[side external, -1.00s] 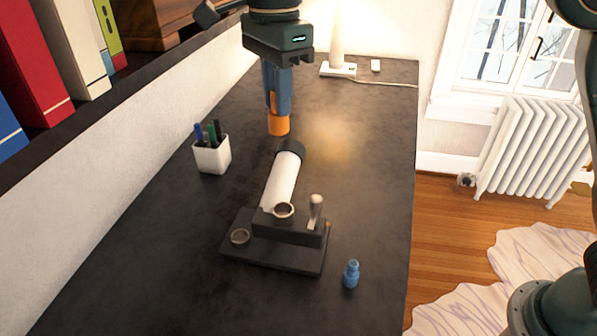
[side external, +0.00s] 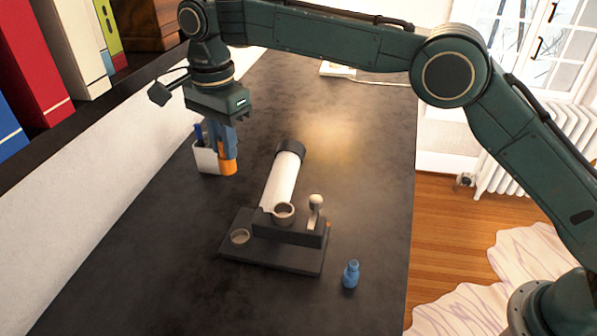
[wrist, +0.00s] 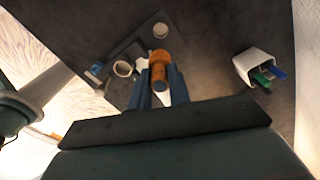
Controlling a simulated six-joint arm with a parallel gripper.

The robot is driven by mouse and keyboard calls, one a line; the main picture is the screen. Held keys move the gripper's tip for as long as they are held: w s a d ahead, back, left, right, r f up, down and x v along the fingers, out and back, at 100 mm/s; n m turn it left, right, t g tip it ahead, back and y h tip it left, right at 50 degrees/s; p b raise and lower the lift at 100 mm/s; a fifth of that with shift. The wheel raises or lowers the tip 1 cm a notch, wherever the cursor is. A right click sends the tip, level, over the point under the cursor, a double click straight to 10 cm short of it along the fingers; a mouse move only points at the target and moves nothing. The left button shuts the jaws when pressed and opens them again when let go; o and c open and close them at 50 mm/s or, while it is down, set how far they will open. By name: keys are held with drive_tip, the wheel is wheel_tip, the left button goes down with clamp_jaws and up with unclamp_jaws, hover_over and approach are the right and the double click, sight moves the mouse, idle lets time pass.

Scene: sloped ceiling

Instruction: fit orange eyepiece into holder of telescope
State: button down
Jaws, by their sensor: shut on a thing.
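My gripper (side external: 225,152) is shut on the orange eyepiece (side external: 229,167) and holds it in the air, in front of the pen cup as the side view sees it. In the wrist view the eyepiece (wrist: 160,62) sits between the blue fingers (wrist: 160,88). The telescope has a white tube (side external: 281,181) with a black end cap, lying tilted on a dark base (side external: 290,258).
A white pen cup (side external: 206,158) with pens stands by the wall, close to my gripper. A blue eyepiece-like piece (side external: 351,274) stands right of the base.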

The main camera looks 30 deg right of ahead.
hover_over(241, 241)
drive_tip(key=shift+f, duration=10.15)
drive_tip(key=shift+f, duration=0.15)
drive_tip(key=c, duration=1.3)
unclamp_jaws()
wheel_tip(241, 241, up, 12)
drive_tip(key=shift+r, duration=0.2)
drive_tip(key=shift+d, duration=0.1)
